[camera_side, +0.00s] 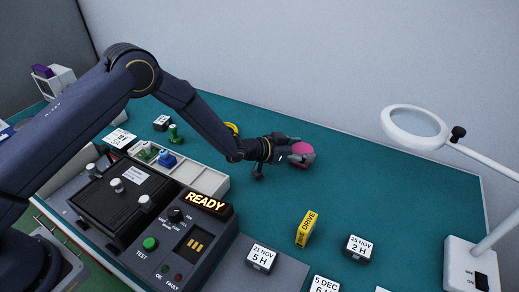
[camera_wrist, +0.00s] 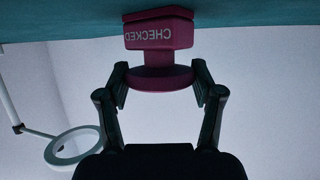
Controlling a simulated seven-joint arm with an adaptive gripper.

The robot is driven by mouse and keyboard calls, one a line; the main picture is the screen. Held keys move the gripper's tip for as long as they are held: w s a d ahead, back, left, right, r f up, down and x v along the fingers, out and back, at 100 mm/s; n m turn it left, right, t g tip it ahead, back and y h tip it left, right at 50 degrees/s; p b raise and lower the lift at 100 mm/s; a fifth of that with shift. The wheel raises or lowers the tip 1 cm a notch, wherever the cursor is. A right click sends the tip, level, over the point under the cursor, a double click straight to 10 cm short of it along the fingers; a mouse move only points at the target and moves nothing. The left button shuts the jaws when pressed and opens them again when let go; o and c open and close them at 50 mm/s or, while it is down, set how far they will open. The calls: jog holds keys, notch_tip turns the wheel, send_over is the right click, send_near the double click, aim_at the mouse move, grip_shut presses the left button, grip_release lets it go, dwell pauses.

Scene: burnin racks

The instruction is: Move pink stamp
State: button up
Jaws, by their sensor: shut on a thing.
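The pink stamp (camera_side: 303,149) is at my gripper (camera_side: 297,150) over the teal mat, toward the back middle in the side view. In the wrist view the stamp (camera_wrist: 160,34) shows a block marked "CHECKED", a neck and a wide round knob. My gripper (camera_wrist: 160,92) is shut on the stamp, with one finger at each side of the round knob. The block end lies against or close to the teal surface; I cannot tell whether it touches.
A tray (camera_side: 208,181) at the left holds green and blue stamps (camera_side: 166,160). A green stamp (camera_side: 175,133) stands behind it. The tester (camera_side: 186,240) reads "READY". A yellow "DRIVE" block (camera_side: 306,229) and dated blocks (camera_side: 357,248) stand in front. A magnifier lamp (camera_side: 415,127) is at right. The mat's right middle is clear.

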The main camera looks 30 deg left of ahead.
jog(key=a, duration=1.3)
jog(key=o, duration=1.2)
jog(key=shift+o, duration=0.2)
jog(key=shift+s+a+r, duration=0.15)
jog(key=shift+s, duration=0.1)
jog(key=v, duration=0.4)
jog(key=shift+s+a+r, duration=0.15)
jog(key=shift+s+a, duration=0.05)
jog(key=shift+s, duration=0.05)
notch_tip(320, 180, up, 7)
jog(key=shift+d, duration=0.15)
jog(key=shift+w, duration=0.1)
